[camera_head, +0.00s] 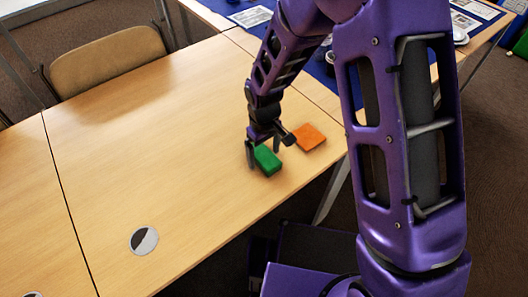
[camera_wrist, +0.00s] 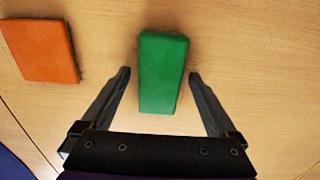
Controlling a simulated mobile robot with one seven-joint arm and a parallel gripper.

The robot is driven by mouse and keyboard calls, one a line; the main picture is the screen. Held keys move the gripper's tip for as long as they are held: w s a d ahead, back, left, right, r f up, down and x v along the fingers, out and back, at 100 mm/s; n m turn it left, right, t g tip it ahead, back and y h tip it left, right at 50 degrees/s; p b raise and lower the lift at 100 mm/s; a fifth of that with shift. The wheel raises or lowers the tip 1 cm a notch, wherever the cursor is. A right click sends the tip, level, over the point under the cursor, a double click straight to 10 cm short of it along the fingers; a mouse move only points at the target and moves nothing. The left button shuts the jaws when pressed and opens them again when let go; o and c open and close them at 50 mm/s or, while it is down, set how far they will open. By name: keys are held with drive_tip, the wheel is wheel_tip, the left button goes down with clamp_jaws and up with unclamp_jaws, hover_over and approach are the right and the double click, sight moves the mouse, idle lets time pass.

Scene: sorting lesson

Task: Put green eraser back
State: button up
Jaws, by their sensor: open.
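The green eraser (camera_head: 267,160) is a small green block lying on the light wooden table, near its right end. In the wrist view the green eraser (camera_wrist: 163,72) sits between the two open fingers, with a gap on each side. My gripper (camera_head: 263,150) is open and low over the table at the eraser. In the wrist view my gripper (camera_wrist: 159,75) has its fingertips beside the eraser and holds nothing. The head view does not show clearly how close the fingertips are to the table.
An orange block (camera_head: 309,137) lies just right of the green eraser; it also shows in the wrist view (camera_wrist: 42,50). A round black-and-white disc (camera_head: 144,240) lies at the table's front. A chair (camera_head: 107,60) stands behind.

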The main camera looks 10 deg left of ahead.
sight(265, 155)
drive_tip(key=shift+r, duration=0.1)
wheel_tip(265, 155, up, 12)
drive_tip(key=p, duration=0.2)
idle(0.3)
idle(0.4)
